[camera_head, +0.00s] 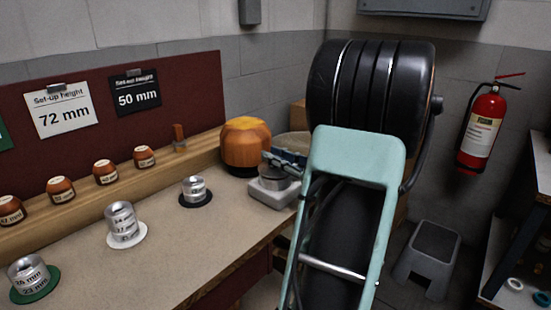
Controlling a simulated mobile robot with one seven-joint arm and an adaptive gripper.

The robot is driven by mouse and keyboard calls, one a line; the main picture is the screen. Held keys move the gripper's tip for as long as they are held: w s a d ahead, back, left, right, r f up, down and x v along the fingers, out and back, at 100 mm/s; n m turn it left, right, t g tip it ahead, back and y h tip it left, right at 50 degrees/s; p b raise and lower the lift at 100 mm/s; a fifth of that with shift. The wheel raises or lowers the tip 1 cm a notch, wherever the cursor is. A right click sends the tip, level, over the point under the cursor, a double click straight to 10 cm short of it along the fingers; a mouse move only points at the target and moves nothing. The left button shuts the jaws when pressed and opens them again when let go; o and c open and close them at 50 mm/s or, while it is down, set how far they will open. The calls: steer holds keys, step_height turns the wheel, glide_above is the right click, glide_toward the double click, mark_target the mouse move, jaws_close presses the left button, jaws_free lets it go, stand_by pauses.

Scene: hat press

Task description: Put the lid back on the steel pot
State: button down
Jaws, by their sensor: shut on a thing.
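A small steel pot (273,180) stands on a pale, low block-shaped base at the far right end of the workbench. My gripper (279,160) is just above the pot, coming in from the right, and is shut. What it holds is most likely the pot's lid, but it is too small and too covered by the fingers to make out clearly. I cannot tell whether the lid touches the pot's rim. The right part of the pot area is hidden behind my arm.
An orange dome-shaped object (246,145) stands close behind the pot, with a beige rounded thing (293,145) beside it. Steel cylinders on green, white (123,240) and black discs stand along the bench. A grey step stool (430,250) is on the floor at right.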

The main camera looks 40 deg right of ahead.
steer(key=shift+f, duration=0.4)
steer(key=c, duration=1.8)
jaws_free()
steer(key=shift+r, duration=0.25)
steer(key=s+d+p, duration=0.1)
steer(key=s+p, duration=0.1)
steer(key=s, duration=1)
steer(key=shift+r, duration=0.15)
